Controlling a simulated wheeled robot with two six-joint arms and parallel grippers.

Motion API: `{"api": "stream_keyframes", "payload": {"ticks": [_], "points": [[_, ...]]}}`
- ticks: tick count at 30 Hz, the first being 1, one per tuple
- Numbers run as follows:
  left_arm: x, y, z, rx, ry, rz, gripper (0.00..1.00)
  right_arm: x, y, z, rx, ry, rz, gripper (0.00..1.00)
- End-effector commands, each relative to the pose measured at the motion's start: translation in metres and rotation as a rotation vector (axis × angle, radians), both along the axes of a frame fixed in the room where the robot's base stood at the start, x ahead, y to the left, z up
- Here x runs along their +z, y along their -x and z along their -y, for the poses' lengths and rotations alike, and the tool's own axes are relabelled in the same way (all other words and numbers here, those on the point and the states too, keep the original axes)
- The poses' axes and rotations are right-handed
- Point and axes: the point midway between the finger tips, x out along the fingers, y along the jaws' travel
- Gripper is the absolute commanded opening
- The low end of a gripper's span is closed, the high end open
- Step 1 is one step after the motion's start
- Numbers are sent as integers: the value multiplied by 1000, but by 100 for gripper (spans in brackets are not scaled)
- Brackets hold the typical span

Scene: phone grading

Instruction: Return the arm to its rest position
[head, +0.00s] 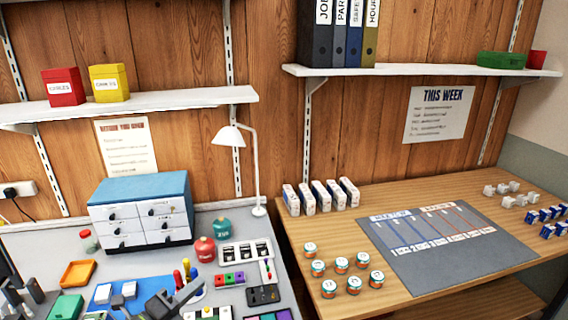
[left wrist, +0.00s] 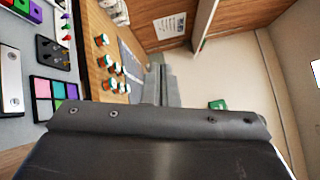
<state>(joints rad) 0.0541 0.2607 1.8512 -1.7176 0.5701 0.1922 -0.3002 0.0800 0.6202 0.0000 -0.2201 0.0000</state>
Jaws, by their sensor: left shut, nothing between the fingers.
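My left gripper (head: 174,300) shows dark grey at the bottom of the head view, over the front of the grey workbench (head: 225,263). It is shut and empty, held in front of a cup of coloured-handled tools (head: 186,268). In the left wrist view its closed fingers (left wrist: 160,86) point away over the dark gripper body, with nothing between them. Most of the left arm is hidden below the head picture. My right gripper is in neither view.
Near the gripper are blue mat (head: 103,297), orange tray (head: 77,273), dark pin tray (head: 263,295) and drawer cabinet (head: 142,212). A white lamp (head: 258,211) stands behind. The wooden table (head: 290,243) at right holds several jars (head: 341,265) and a grey mat (head: 440,270).

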Motion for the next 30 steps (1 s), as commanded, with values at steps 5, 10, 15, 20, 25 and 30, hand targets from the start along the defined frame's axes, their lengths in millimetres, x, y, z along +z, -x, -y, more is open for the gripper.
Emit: {"api": "stream_keyframes", "payload": {"ticks": [5,10,15,20,25,30], "points": [[37,21,-42,220,346,71,0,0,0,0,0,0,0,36],[44,46,-97,465,659,56,0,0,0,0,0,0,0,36],[19,81,-147,729,943,-45,0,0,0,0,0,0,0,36],[-25,123,-176,984,1166,-222,0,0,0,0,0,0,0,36],[-80,180,-178,1241,1337,-494,0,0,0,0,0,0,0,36],[-120,237,-156,1433,1418,-792,0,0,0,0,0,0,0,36]]}}
